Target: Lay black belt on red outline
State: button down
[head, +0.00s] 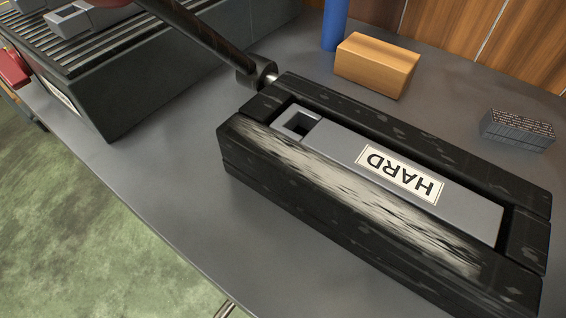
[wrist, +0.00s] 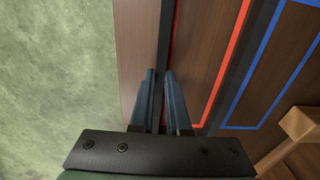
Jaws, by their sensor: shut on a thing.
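My gripper (wrist: 160,78) shows in the wrist view over a brown wooden surface, its two fingers close together. A narrow black strip, which looks like the black belt (wrist: 167,38), lies between the fingertips and runs on to the top of the picture. The red outline (wrist: 234,62) is drawn on the wood to the right of the fingers. Its left side runs along the strip's right edge, so the strip is beside that line. I cannot tell whether the strip touches the wood. The head view does not show the gripper, belt or outline.
A blue outline (wrist: 258,62) lies right of the red one, and a wooden piece (wrist: 298,124) is at lower right. Green floor lies left.

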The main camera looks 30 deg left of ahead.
jog(key=c, duration=0.8)
grip_release()
